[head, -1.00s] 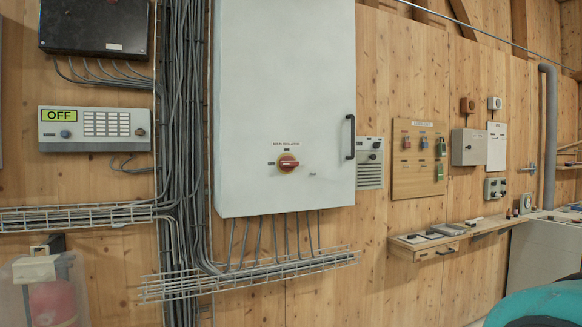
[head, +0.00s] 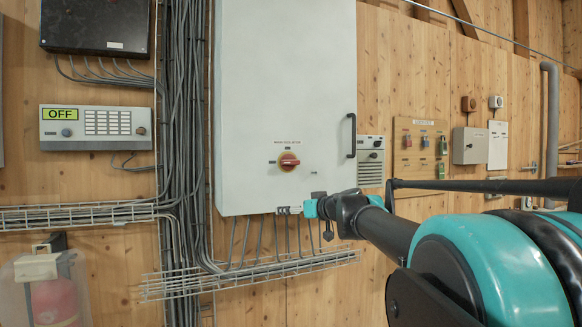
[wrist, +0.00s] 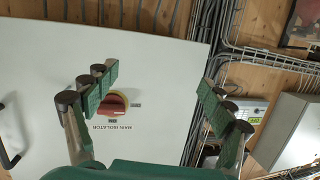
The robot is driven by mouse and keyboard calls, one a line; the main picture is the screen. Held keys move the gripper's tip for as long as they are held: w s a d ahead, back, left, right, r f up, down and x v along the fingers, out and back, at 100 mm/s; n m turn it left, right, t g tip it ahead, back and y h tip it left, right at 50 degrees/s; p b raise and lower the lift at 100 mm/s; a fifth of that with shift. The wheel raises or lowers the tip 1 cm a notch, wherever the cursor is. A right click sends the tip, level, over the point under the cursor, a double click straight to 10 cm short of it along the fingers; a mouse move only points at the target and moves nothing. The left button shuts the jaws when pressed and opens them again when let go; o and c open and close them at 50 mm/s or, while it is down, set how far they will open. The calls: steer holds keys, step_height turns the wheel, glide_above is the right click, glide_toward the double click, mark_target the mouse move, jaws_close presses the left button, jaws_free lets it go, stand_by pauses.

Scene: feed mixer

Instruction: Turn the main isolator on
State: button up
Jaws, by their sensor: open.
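The main isolator (head: 289,161) is a red rotary handle on a yellow round plate, low on the front of a tall pale grey cabinet (head: 285,80). Its handle looks roughly horizontal in the head view. My gripper (head: 289,210) is open and empty, below the isolator near the cabinet's bottom edge. In the wrist view the picture is turned over, and the red handle (wrist: 114,104) shows between the spread fingers of my gripper (wrist: 160,92), nearer the left finger. The fingers appear apart from the handle.
A panel (head: 95,128) with a green "OFF" label hangs left of the cabinet. Grey cable bundles and a wire tray (head: 250,275) run beside and below it. A black door handle (head: 351,136) stands out at the cabinet's right edge. A red tank in a clear box sits lower left.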

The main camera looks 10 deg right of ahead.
mark_target(292, 163)
steer(key=w+d+r+m+t+h, duration=0.1)
steer(key=w+d+r+t, duration=0.15)
steer(key=r, duration=0.45)
steer(key=w+d+r+t+h, duration=0.1)
steer(key=d+r, duration=0.3)
steer(key=r, duration=0.3)
steer(key=x, duration=1.7)
steer(key=shift+w+a+f, duration=0.1)
steer(key=shift+a+f, duration=0.05)
steer(key=shift+f, duration=0.05)
steer(key=shift+c, duration=0.4)
steer(key=c, duration=1.1)
